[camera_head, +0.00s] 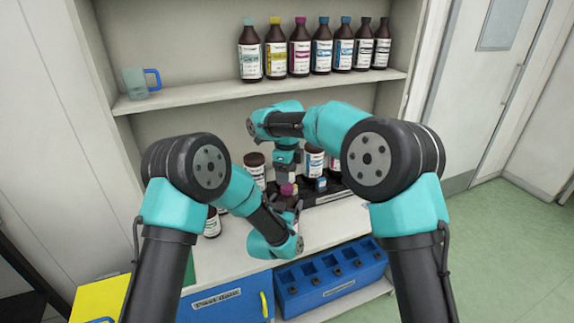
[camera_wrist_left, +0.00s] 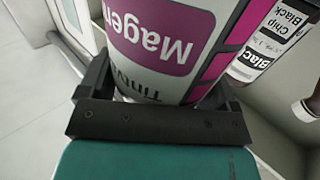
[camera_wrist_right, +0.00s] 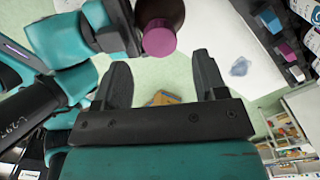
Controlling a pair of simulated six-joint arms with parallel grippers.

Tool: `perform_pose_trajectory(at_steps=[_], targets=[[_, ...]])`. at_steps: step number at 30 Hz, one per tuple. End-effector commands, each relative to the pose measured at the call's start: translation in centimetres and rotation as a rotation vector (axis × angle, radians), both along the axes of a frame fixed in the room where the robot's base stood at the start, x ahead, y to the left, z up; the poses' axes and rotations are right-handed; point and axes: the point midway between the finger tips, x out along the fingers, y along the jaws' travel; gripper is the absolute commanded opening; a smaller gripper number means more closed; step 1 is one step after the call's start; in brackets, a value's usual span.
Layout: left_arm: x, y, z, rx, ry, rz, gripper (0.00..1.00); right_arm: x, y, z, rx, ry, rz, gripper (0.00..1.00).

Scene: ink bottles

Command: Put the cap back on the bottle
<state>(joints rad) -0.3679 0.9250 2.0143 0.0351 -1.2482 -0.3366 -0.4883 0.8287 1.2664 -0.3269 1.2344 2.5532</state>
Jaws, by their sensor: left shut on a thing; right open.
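My left gripper (camera_head: 284,207) is shut on the magenta ink bottle, held above the counter. The bottle's white and magenta label (camera_wrist_left: 165,45) fills the left wrist view. In the right wrist view, a magenta cap (camera_wrist_right: 158,40) sits at the top of the dark bottle (camera_wrist_right: 163,10); I cannot tell how tightly it is seated. The cap also shows small in the head view (camera_head: 287,189). My right gripper (camera_wrist_right: 163,80) is open, its fingers apart and empty, with the cap just beyond the fingertips. In the head view the right gripper (camera_head: 288,179) is directly above the cap.
A dark tray (camera_head: 322,196) with bottles and small coloured blocks stands behind on the counter. A brown bottle (camera_head: 212,222) stands left of my left forearm. A blue rack with holes (camera_head: 330,281) is below in front. The upper shelf (camera_head: 200,92) carries several bottles and a mug (camera_head: 138,84).

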Motion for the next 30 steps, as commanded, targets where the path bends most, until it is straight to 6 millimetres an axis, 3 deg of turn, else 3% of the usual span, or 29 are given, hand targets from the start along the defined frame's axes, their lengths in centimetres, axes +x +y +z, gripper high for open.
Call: perform_pose_trajectory(at_steps=[30], targets=[[-0.01,0.0,-0.01,0.0,0.0,0.0,0.18,-0.02,-0.02,1.05,0.001,0.0,1.371,0.65]])
